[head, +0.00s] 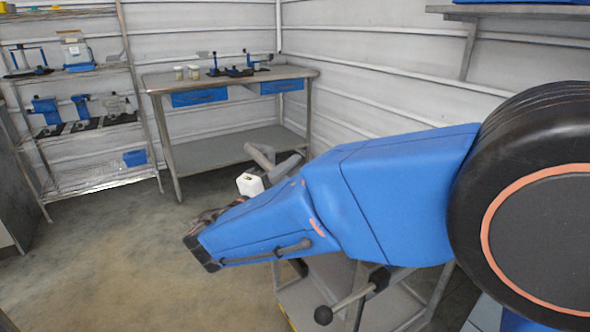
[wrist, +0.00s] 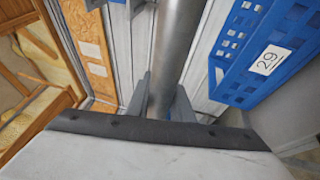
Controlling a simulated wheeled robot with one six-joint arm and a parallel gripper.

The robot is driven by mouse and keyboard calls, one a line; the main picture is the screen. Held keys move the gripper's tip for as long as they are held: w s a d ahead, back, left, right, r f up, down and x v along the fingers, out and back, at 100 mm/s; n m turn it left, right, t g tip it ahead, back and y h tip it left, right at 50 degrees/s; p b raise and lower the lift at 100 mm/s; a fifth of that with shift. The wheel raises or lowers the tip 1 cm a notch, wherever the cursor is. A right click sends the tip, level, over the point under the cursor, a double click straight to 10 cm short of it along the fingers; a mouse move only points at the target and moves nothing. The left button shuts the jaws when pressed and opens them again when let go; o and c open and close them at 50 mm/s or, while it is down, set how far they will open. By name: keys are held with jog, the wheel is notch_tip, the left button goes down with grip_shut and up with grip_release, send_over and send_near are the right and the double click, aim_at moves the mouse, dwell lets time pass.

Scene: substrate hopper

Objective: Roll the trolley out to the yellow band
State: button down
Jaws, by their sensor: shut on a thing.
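In the wrist view, my gripper (wrist: 160,100) is shut on a thick grey metal tube, the trolley handle (wrist: 178,40), with one grey finger on each side of it. In the head view, a grey frame with a flat deck, which looks like the trolley (head: 320,287), stands low in front of me, largely hidden behind my blue arm. A lever with a dark ball knob (head: 324,315) sticks out in front of it. My arm hides the grip in the head view. I cannot make out the yellow band on the floor for certain.
A workbench (head: 225,80) with blue drawers stands at the back wall, and a shelf rack (head: 92,180) stands at the left. The concrete floor (head: 110,260) between them and me is clear. A blue crate labelled 29 (wrist: 240,75) is right of the tube in the wrist view.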

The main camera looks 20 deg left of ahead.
jog(key=shift+f, duration=0.1)
jog(key=c, duration=1.6)
grip_release()
jog(key=shift+o, duration=0.2)
jog(key=v, duration=1.7)
jog(key=shift+s, duration=0.2)
jog(key=shift+a, duration=0.1)
